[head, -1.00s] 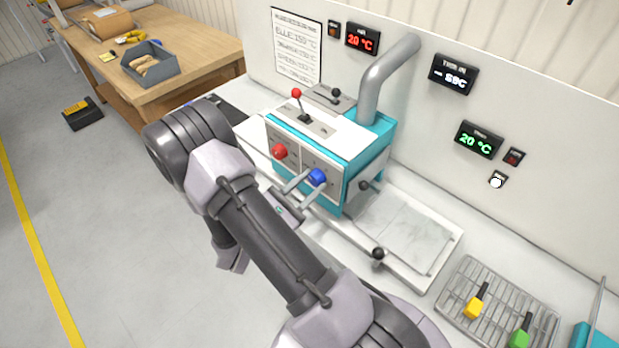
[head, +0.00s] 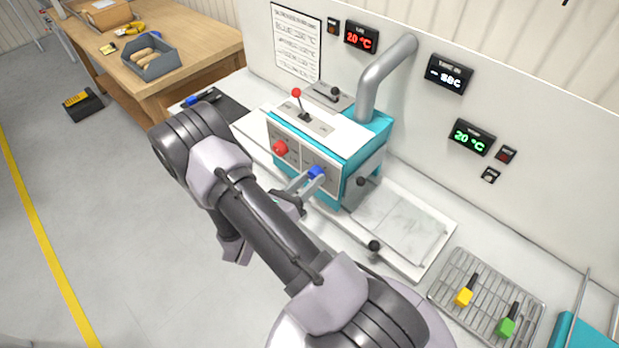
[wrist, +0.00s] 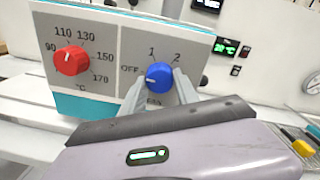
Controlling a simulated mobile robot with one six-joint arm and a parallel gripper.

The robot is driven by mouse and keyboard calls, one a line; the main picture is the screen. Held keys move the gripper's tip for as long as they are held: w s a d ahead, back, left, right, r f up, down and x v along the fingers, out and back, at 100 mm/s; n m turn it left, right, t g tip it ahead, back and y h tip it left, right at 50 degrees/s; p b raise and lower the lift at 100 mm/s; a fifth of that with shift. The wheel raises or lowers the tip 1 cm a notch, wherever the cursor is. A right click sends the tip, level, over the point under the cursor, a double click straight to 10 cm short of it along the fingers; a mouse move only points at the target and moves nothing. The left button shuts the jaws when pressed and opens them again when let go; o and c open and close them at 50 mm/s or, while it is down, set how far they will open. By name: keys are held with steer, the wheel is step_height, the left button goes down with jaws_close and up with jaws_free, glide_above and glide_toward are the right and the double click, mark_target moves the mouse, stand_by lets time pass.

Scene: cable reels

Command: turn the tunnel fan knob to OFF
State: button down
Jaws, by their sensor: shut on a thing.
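The fan knob is blue (head: 316,173) and sits on the front panel of the teal and white machine (head: 338,160). In the wrist view the knob (wrist: 160,74) has OFF printed at its left, 1 and 2 above it and FAN below, partly hidden. Its white mark points left, roughly toward OFF. My gripper (head: 308,182) is at the front panel, and its two fingers (wrist: 158,84) are shut on the knob from either side.
A red temperature knob (wrist: 71,60) is left of the fan knob. A red-tipped lever (head: 297,93) stands on top of the machine. A wire rack (head: 485,297) with yellow and green tools lies at the lower right.

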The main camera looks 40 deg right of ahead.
steer(key=shift+n, duration=0.3)
steer(key=c, duration=0.9)
jaws_free()
steer(key=a, duration=0.5)
steer(key=s+a, duration=0.1)
steer(key=a, duration=0.5)
steer(key=s+a, duration=0.1)
steer(key=a, duration=0.5)
steer(key=shift+a, duration=0.15)
